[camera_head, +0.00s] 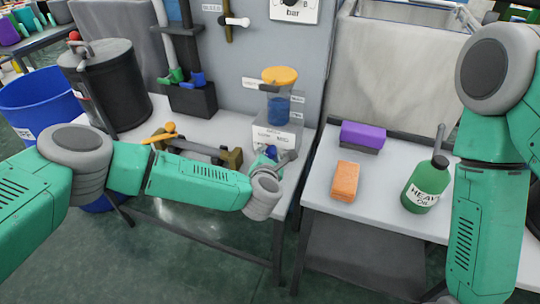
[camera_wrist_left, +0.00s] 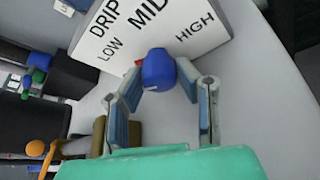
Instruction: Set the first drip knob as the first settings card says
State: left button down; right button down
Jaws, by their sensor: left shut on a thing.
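The first drip knob, a blue knob (camera_wrist_left: 158,68), stands in front of a white dial plate (camera_wrist_left: 205,38) marked DRIP, LOW, MID and HIGH in the left wrist view. A small red mark shows at the knob's upper left, on the LOW to MID side; the exact setting is unclear. My left gripper (camera_wrist_left: 160,80) is shut on the knob, a finger on each side. In the head view the left gripper (camera_head: 268,155) is at the white base of the drip unit (camera_head: 275,136), mostly covering the knob. Small cards (camera_head: 253,83) on the wall are unreadable. My right gripper is out of view.
The drip unit's blue tank (camera_head: 279,108) has an orange lid (camera_head: 280,75). A brown-ended clamp (camera_head: 232,158) lies left of my gripper. On the right table are an orange block (camera_head: 344,181), a purple block (camera_head: 363,134) and a green oil bottle (camera_head: 426,185).

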pick_arm(q)
jog(key=shift+d+m+t+y, duration=0.2)
jog(key=shift+m+t+y, duration=0.15)
jog(key=shift+m, duration=0.45)
jog(key=shift+s+m+t+y+b, duration=0.1)
jog(key=shift+m+t+y+b, duration=0.35)
jog(key=shift+m, duration=0.35)
jog(key=shift+f+m, duration=0.15)
jog(key=shift+m, duration=0.35)
jog(key=shift+s, duration=0.1)
jog(key=c, duration=1.2)
grip_release()
jog(key=shift+f, duration=0.1)
jog(key=shift+a, duration=0.1)
